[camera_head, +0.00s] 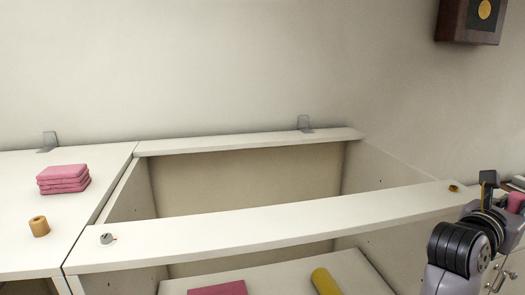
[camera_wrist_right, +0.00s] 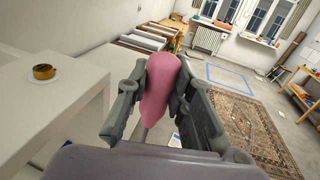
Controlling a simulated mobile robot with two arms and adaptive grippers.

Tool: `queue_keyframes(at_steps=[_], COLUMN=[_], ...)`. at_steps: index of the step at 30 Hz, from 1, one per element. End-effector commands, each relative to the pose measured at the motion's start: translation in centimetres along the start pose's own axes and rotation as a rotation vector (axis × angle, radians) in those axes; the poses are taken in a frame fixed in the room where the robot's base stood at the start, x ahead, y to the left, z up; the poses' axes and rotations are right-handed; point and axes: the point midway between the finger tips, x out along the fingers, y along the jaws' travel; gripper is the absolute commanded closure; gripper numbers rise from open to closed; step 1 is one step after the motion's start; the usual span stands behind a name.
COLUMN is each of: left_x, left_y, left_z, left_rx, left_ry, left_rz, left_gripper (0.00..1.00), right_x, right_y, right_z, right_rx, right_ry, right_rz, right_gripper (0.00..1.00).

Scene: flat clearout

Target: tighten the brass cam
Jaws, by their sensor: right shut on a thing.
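The brass cam (camera_head: 453,188) sits on the top face at the right end of the pale front rail (camera_head: 300,220). In the right wrist view the brass cam (camera_wrist_right: 43,72) shows at the left on a pale surface, with a dark slot-like mark on its top. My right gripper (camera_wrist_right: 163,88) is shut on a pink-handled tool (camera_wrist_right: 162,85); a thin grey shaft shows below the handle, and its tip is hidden. In the head view the right gripper (camera_head: 502,192) is at the right edge, right of the brass cam and apart from it. My left gripper is not in view.
A grey cam (camera_head: 106,238) sits at the rail's left end. A folded pink cloth stack (camera_head: 64,178) and a tan roll (camera_head: 39,226) lie on the left top. A yellow roll (camera_head: 325,282) lies on a lower board. A dark box (camera_head: 470,20) hangs on the wall.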

Motion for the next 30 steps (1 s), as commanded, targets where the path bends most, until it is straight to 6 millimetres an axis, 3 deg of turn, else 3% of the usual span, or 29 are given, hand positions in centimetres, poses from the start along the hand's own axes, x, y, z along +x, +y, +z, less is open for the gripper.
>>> queue_keyframes(at_steps=[9, 17, 23, 30], left_x=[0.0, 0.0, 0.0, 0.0], left_y=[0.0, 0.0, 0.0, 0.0], left_z=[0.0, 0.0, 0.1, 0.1], left_rx=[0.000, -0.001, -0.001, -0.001], left_ry=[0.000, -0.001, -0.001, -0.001], left_rz=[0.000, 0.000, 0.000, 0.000], left_gripper=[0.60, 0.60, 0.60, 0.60], right_x=[-4.8, -10.1, -15.5, -23.8], right_y=[3.2, 4.7, 4.8, 3.4], right_z=[-7.7, -13.9, -18.9, -24.1], right_rx=[-0.016, -0.019, -0.018, -0.017], right_ry=[-0.003, 0.003, 0.008, 0.007], right_rz=[0.369, 0.652, 0.875, 1.142], right_gripper=[1.00, 1.00, 1.00, 1.00])
